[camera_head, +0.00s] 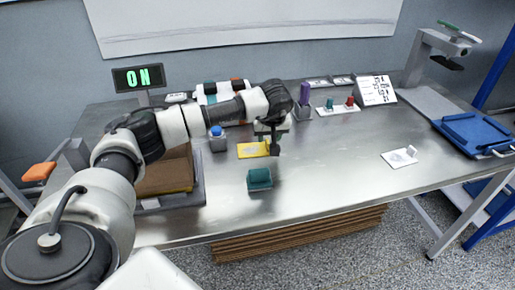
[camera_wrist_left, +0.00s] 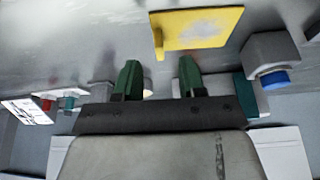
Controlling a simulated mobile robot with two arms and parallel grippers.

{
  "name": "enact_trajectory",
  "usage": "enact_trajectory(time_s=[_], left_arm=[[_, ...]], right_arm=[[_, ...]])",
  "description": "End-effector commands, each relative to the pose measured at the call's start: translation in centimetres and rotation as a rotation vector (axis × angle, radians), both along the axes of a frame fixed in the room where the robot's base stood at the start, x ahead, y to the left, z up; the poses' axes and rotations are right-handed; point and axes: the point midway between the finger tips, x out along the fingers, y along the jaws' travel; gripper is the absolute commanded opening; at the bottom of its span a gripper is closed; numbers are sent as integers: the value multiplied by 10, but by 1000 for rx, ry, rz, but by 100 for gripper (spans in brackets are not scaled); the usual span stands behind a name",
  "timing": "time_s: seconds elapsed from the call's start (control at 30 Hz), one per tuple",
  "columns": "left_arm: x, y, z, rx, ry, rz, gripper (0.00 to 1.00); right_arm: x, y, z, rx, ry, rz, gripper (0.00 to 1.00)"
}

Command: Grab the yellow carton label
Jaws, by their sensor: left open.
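The yellow carton label (camera_head: 250,150) lies on the metal table near the middle. It also shows in the left wrist view (camera_wrist_left: 205,28), with a grey-white patch on it. My left gripper (camera_head: 272,138) is at the label's right side in the head view, and its arm comes in from the left. In the wrist view its two green fingers (camera_wrist_left: 159,75) are apart with nothing between them, and the label is just beyond the fingertips. I cannot tell the exact height of the fingers above the table. My right gripper is not in view.
A blue button on a grey box (camera_head: 217,138) stands left of the label. A teal block (camera_head: 259,179) is in front. A white card (camera_head: 400,158) and blue tray (camera_head: 475,132) are at right. The front middle-right is clear.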

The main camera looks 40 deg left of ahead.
Motion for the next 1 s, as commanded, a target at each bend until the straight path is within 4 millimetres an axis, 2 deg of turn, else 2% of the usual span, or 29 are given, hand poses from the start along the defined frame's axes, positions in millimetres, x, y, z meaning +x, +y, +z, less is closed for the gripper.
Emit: enact_trajectory(time_s=[0.03, 0.17, 0.3, 0.5, 0.77, 1.0], left_arm=[[2, 2, -9, 0, 4, 1, 40], [7, 6, -26, -1, 3, 3, 40], [10, 9, -33, 0, 0, 0, 40], [10, 9, -34, -1, -1, 0, 40], [10, 9, -33, -2, 0, 1, 1], [10, 9, -33, -1, -1, 1, 0]], right_arm=[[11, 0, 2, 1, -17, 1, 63], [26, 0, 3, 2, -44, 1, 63], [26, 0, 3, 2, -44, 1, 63], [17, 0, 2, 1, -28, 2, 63], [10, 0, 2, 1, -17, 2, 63], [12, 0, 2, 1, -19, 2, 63]])
